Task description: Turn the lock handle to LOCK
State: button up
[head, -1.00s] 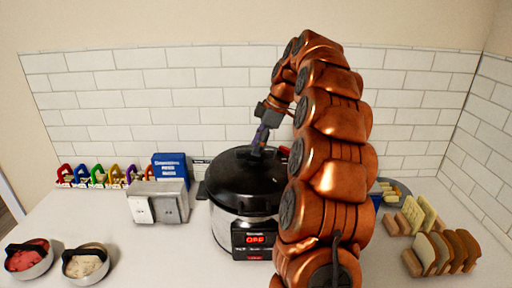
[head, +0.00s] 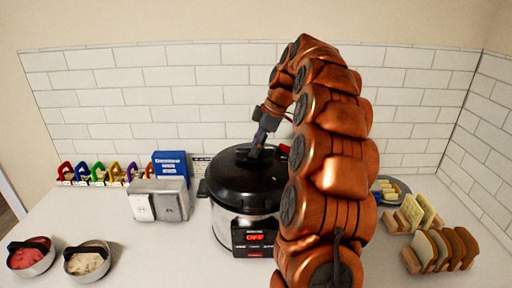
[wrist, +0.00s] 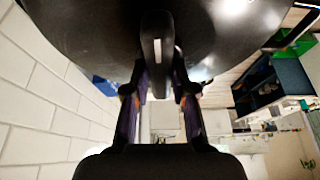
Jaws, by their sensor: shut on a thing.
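A black-lidded pressure cooker (head: 225,184) with a steel body stands on the counter, its front panel (head: 254,238) reading OFF in red. The lid's raised black handle (wrist: 157,45) shows in the wrist view between my fingers. My gripper (head: 256,150) reaches down to the top of the lid and is shut on this handle. In the wrist view my gripper (wrist: 160,88) has a finger on each side of the handle. A small red part (head: 284,149) shows at the lid's right back edge, partly hidden by my arm. No LOCK marking is readable.
A steel two-panel box (head: 158,199) and a blue box (head: 170,164) stand left of the cooker. Colored clips (head: 98,174) line the back wall. Two bowls (head: 88,262) sit front left. Bread slices (head: 440,250) stand in racks at right.

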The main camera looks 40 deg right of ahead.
grip_shut()
jog(key=shift+f+m+b, duration=0.15)
jog(key=shift+m+b, duration=0.15)
jog(key=shift+b, duration=0.35)
jog(key=shift+f+m+t+b, duration=0.15)
jog(key=shift+m+t+b, duration=0.15)
jog(key=shift+m+b, duration=0.5)
jog(key=m+h+b, duration=0.1)
jog(key=m+b, duration=0.1)
jog(key=b, duration=0.1)
jog(key=shift+t+b, duration=0.3)
jog(key=shift+b, duration=0.05)
jog(key=m+h+b, duration=0.1)
jog(key=m+b, duration=0.2)
jog(key=shift+a+m+h, duration=0.1)
jog(key=shift+m+h, duration=0.2)
jog(key=shift+s+r+m+h+b, duration=0.15)
jog(key=shift+m+h+b, duration=0.2)
jog(key=shift+m+b, duration=0.5)
jog(key=shift+w+r+m+h+b, duration=0.1)
jog(key=shift+m+h+b, duration=0.3)
jog(key=shift+m, duration=0.75)
jog(key=shift+t, duration=0.3)
